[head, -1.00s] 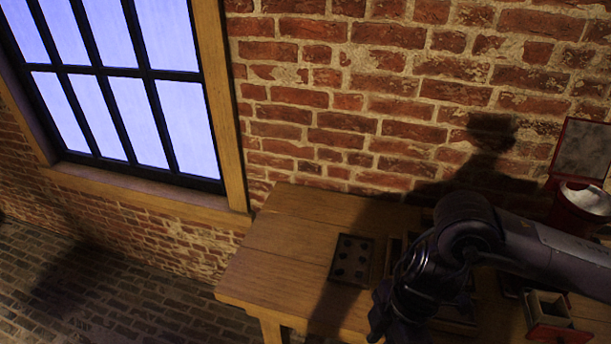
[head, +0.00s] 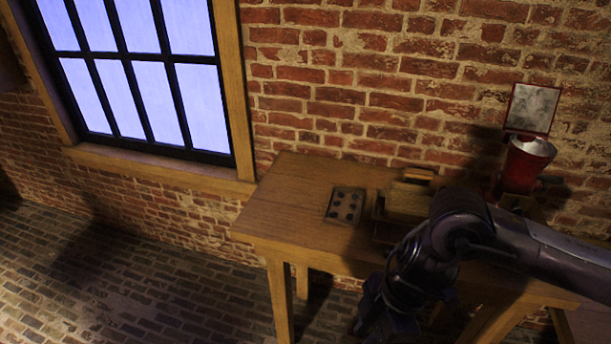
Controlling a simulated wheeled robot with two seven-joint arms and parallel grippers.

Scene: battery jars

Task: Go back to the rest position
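My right arm comes in from the right in the head view, over the front of the wooden table (head: 290,208). Its dark gripper end (head: 385,318) hangs down at the table's front edge, near the bottom of the picture. The fingertips are too dark and cut off to tell whether they are open or shut. My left gripper does not show. A small tray with several dark round spots (head: 346,205) lies on the table left of the arm.
A wooden box (head: 409,198) stands on the table behind the arm, partly hidden by it. A red grinder-like device with a pale funnel (head: 528,160) is at the table's right end. A brick wall with a window (head: 140,80) stands behind. The brick floor (head: 130,295) at left is clear.

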